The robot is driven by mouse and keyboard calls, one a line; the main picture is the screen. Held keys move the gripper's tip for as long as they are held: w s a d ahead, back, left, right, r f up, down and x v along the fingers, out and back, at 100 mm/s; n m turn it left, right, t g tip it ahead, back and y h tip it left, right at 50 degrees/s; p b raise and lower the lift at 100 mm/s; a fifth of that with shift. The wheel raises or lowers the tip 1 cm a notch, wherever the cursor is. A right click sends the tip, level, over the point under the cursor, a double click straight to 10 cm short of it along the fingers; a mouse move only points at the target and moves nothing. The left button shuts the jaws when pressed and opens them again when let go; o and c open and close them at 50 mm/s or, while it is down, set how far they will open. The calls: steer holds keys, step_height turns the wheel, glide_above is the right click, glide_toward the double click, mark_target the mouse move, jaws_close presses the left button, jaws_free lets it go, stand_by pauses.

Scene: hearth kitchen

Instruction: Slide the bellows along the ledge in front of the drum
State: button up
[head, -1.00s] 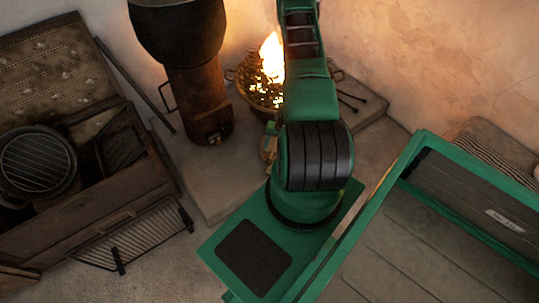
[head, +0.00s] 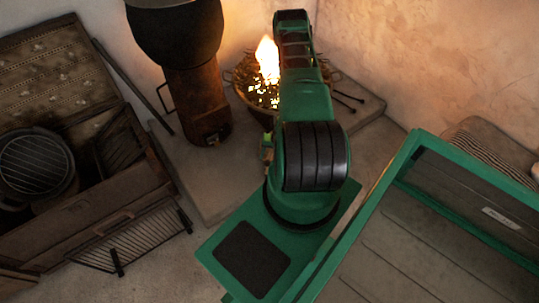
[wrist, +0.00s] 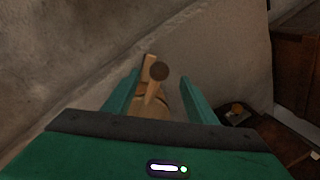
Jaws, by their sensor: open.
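In the wrist view, my gripper (wrist: 159,77) is open, with one green finger on each side of a light wooden thing, apparently the bellows (wrist: 151,103). The thing has a pale rounded body, a bar pointing away and a dark round end. It lies between the fingers, with a gap to the right finger; I cannot tell whether the left one touches. In the head view, my arm hides the gripper and most or all of the bellows. The rusty drum (head: 197,102) stands upright on the pale stone ledge (head: 215,180), left of my arm.
A black pot (head: 175,35) sits on the drum. A basket with a burning fire (head: 262,90) is behind my arm. An open wooden chest (head: 75,215) with grates is at left. Thin rods (head: 348,97) lie on the ledge at right. Bare ledge shows before the drum.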

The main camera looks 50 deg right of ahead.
mark_target(267, 161)
steer(key=x, duration=0.7)
steer(key=shift+a, duration=0.1)
steer(key=shift+c, duration=0.7)
jaws_close()
stand_by(0.6)
